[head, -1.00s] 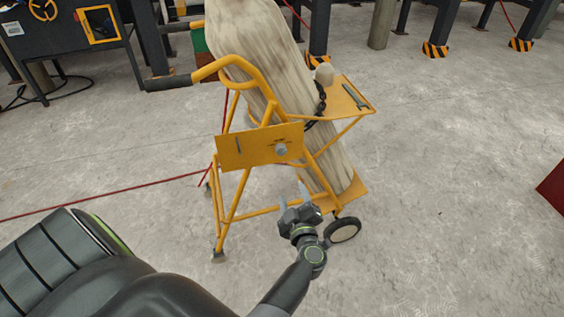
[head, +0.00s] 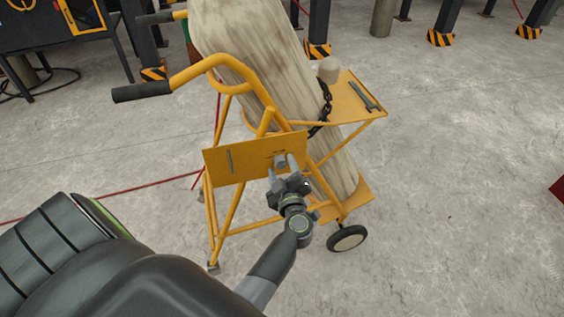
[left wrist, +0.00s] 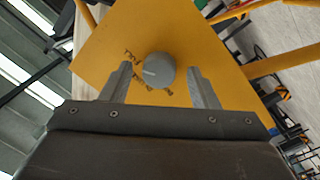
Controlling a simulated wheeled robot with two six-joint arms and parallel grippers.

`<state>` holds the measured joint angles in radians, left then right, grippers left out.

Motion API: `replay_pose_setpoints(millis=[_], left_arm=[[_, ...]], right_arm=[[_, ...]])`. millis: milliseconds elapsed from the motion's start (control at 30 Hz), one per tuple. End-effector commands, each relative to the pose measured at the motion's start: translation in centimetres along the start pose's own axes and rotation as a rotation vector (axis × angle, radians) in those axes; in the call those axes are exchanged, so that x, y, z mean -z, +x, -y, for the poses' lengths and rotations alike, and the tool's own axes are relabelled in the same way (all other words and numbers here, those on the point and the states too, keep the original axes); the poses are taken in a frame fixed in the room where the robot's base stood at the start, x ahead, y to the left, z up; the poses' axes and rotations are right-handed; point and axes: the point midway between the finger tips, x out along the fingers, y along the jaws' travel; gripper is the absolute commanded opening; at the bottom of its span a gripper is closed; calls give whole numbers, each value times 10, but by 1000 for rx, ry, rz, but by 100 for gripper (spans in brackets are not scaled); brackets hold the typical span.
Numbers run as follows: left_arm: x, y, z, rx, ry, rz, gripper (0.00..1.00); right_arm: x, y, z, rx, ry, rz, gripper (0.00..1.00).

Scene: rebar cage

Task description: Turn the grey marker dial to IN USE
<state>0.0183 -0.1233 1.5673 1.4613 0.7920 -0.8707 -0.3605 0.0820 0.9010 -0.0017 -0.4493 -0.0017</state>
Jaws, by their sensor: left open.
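The grey marker dial (left wrist: 159,70) sits on the yellow plate (left wrist: 100,62) of a cylinder trolley. In the left wrist view a pale line on the dial points left, and dark lettering by it is too small to read. In the head view the dial (head: 281,161) is partly hidden by my left gripper. My left gripper (head: 283,164) is open in front of the plate. In the left wrist view its fingers (left wrist: 160,84) stand apart on either side of the dial's lower part, and I cannot tell whether they touch the plate. My right gripper is not in view.
The yellow trolley (head: 240,213) carries a worn pale cylinder (head: 250,50) held by a dark chain (head: 323,103). A side shelf (head: 350,105) bears a wrench (head: 364,96). Black handles (head: 142,92) stick out left.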

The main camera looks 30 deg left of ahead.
Motion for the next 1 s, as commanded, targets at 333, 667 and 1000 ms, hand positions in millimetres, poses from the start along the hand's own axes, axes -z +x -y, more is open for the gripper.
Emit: replay_pose_setpoints(millis=[333,667,1000], left_arm=[[0,0,0,0,1,0,52],[0,0,0,0,1,0,10],[0,0,0,-3,-52,-3,10]], right_arm=[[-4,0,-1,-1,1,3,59],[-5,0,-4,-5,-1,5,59],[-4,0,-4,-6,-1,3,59]])
